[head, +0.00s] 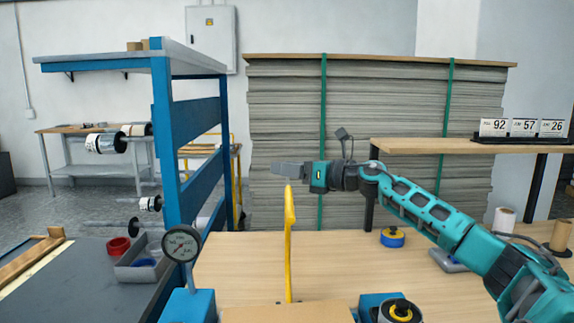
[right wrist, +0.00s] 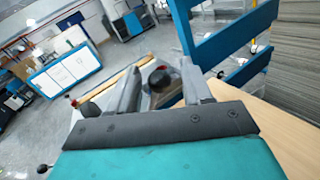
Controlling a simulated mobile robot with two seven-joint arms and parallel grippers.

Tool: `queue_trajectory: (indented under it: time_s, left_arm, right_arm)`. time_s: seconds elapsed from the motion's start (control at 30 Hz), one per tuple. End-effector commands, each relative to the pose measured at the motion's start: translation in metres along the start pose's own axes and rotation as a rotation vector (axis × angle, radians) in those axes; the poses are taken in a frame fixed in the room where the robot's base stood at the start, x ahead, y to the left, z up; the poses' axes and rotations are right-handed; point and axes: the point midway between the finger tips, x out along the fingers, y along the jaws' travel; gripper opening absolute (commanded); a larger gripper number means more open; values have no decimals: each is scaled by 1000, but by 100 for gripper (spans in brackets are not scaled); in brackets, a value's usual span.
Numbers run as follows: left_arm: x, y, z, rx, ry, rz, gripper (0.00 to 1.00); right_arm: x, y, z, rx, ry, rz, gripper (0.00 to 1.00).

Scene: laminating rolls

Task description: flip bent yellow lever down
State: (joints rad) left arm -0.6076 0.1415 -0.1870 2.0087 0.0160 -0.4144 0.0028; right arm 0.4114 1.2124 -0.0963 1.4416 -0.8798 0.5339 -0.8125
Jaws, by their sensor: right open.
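The bent yellow lever (head: 288,248) stands upright in the head view, at the front middle of the wooden table. Its thicker upper end tapers to a tip, and its foot goes down behind a light brown block at the bottom edge. My right gripper (head: 276,169) reaches in from the right, pointing left, and its fingers show just above the lever's tip in the picture. Whether they touch is not clear. In the right wrist view the fingers (right wrist: 160,88) are apart, with a dark round knob-like thing (right wrist: 158,80) seen between them. My left gripper is not in view.
A round gauge (head: 181,243) on a blue base stands left of the lever. A blue rack (head: 165,140) rises behind it. A black-and-yellow roll (head: 400,311) sits front right, and a blue-and-yellow roll (head: 392,237) farther back. The wooden table (head: 240,260) is clear around the lever.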

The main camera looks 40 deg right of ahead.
Motion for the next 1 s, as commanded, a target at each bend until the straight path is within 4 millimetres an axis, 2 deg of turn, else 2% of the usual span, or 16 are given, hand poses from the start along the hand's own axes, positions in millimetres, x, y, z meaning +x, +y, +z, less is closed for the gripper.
queue_trajectory:
  time_s: [0.4, 0.9, 1.0]
  left_arm:
    - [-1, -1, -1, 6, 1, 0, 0]
    - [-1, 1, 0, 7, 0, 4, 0]
    - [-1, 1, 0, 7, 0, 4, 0]
  right_arm:
    - [4, 1, 0, 0, 1, 1, 50]
    - [4, 0, 0, -1, 1, 1, 2]
    - [4, 0, 0, -2, 1, 0, 0]
